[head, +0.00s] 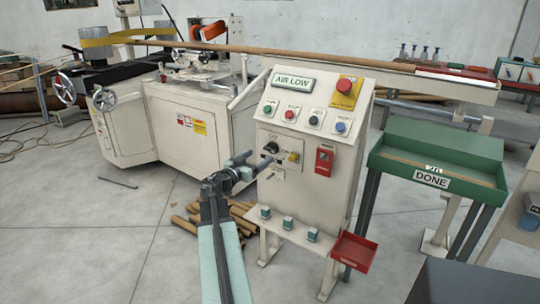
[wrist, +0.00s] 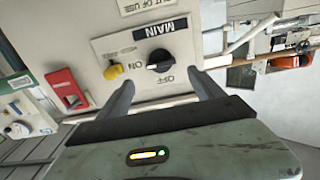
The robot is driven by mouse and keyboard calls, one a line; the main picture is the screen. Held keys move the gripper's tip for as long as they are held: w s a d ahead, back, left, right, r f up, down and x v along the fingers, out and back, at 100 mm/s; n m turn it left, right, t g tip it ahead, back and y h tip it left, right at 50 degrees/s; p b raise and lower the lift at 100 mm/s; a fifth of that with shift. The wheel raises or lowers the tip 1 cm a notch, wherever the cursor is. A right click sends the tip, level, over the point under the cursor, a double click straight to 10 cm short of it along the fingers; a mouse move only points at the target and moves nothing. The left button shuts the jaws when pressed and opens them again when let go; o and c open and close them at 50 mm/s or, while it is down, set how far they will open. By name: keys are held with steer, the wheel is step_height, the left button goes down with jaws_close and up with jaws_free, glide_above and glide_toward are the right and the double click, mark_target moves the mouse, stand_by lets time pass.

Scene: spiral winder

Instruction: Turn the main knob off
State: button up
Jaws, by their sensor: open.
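The main knob (wrist: 159,57) is a black rotary knob on a cream plate, between upside-down MAIN, ON and OFF labels in the wrist view. A pale mark shows on its left side, roughly toward the ON label. In the head view the knob (head: 271,147) is on the cream control cabinet (head: 316,100). My gripper (wrist: 165,84) is open and empty, with one finger on each side below the knob in the picture. The fingers appear apart from it. The gripper (head: 258,160) is in front of the knob plate in the head view, just below the knob.
A yellow knob (wrist: 114,71) is close beside my left-hand finger in the wrist view. A red box (head: 324,160) is to its right in the head view. Several push buttons and an AIR LOW sign (head: 293,82) are above. A shelf and red tray (head: 354,251) jut out below.

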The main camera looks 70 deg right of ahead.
mark_target(269, 150)
steer(key=x, duration=0.7)
steer(key=shift+d, duration=0.2)
steer(key=c, duration=1.3)
steer(key=shift+s+d, duration=0.15)
steer(key=shift+d, duration=0.4)
steer(key=shift+c, duration=0.4)
steer(key=shift+a+f, duration=0.15)
steer(key=shift+a, duration=0.3)
steer(key=shift+a+n, duration=0.15)
steer(key=shift+n, duration=0.25)
steer(key=n, duration=0.6)
steer(key=shift+n, duration=0.3)
steer(key=n, duration=0.5)
steer(key=shift+w+n, duration=0.25)
steer(key=shift+n, duration=0.05)
steer(key=n, duration=0.4)
steer(key=shift+f+n, duration=0.15)
steer(key=shift+n, duration=0.25)
steer(key=shift+b, duration=0.3)
